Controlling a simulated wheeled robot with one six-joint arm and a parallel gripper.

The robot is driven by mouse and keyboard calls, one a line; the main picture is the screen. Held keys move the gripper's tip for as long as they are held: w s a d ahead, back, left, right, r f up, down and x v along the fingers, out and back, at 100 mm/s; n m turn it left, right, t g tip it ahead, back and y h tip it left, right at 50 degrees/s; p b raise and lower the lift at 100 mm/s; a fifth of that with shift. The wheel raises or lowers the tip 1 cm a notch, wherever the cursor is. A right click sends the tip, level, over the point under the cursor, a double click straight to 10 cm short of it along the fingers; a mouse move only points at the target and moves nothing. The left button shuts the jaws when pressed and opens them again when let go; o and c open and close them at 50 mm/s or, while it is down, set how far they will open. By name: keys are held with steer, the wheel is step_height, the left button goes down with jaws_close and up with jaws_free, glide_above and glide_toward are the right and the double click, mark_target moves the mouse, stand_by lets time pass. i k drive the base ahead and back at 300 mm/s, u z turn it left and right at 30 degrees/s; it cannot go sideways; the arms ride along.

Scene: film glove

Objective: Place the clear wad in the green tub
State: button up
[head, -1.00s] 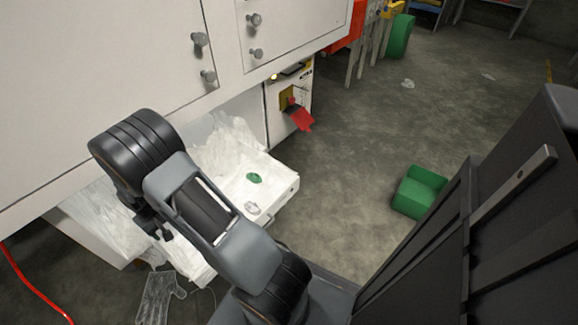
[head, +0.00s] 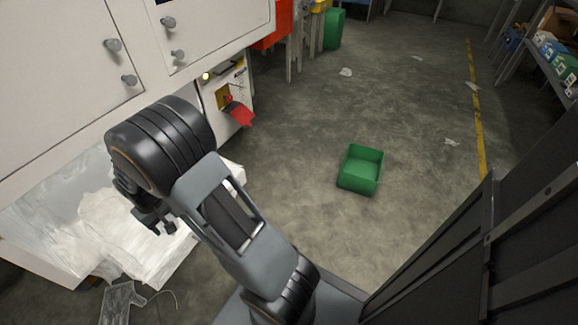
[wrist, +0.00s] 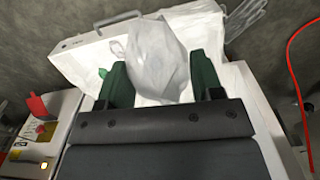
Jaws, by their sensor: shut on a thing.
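My gripper (head: 155,222) hangs over the white drawer at the lower left of the head view. In the wrist view its green fingers (wrist: 160,82) are shut on a crumpled clear wad (wrist: 158,56), which sticks out past the fingertips. I cannot make out the wad in the head view. The green tub (head: 361,172) stands on the floor right of centre, well apart from my gripper. It is open at the top and looks empty.
The open drawer (wrist: 108,22) holds clear film, a small green piece (wrist: 103,73) and another small clear piece (wrist: 117,48). A machine with a red flap (head: 238,111) stands beyond. The floor around the tub is clear.

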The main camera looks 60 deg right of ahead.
mark_target(359, 173)
steer(key=z, duration=0.2)
steer(key=k, duration=0.55)
steer(key=z, duration=1.5)
steer(key=i, duration=0.9)
steer(key=z, duration=0.8)
steer(key=i, duration=0.9)
